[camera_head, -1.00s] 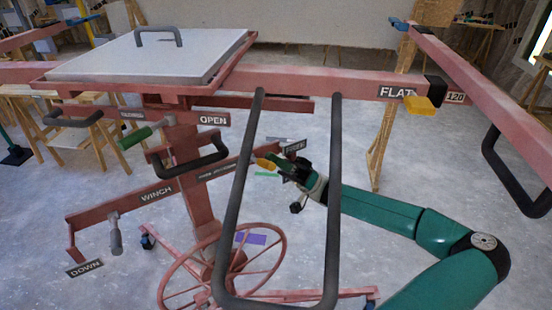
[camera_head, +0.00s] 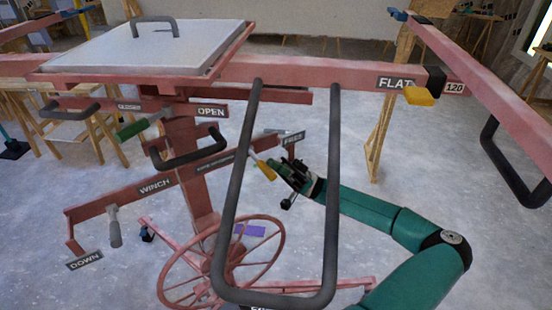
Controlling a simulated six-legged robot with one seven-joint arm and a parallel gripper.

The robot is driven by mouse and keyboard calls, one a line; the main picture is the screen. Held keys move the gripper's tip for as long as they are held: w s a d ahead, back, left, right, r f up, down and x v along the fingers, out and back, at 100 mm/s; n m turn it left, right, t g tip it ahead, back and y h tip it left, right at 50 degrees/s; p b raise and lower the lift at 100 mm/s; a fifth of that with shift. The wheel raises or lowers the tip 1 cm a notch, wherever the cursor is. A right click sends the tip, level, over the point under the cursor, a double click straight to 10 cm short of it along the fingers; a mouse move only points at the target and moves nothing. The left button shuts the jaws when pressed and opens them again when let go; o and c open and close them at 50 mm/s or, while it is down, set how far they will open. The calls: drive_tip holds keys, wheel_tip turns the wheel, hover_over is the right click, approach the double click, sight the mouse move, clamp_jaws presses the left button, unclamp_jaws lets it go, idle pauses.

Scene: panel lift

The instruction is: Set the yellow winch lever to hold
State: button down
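The yellow winch lever (camera_head: 264,169) sits on the red winch bar (camera_head: 120,197), seen through the black loop handle. It slants down to the right. My gripper (camera_head: 279,173) is at the lever's lower right end, close to or touching it. The fingers are small and dark, so I cannot tell whether they are closed on the lever. A label (camera_head: 294,138) at the bar's right end appears to read FREE. Another small label (camera_head: 215,163) on the bar, left of the lever, is too small to read.
The black loop handle (camera_head: 333,200) hangs between the camera and the lever. A red spoked wheel (camera_head: 281,250) is below. Another yellow piece (camera_head: 419,97) sits beside the FLAT label. A grey-handled crank (camera_head: 115,232) is at left. Floor right of my arm is clear.

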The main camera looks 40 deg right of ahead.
drive_tip(key=shift+w+f, duration=0.2)
drive_tip(key=shift+f, duration=0.75)
drive_tip(key=shift+w+f, duration=0.15)
drive_tip(key=shift+f, duration=0.8)
drive_tip(key=shift+f, duration=0.15)
drive_tip(key=shift+w+d, duration=0.1)
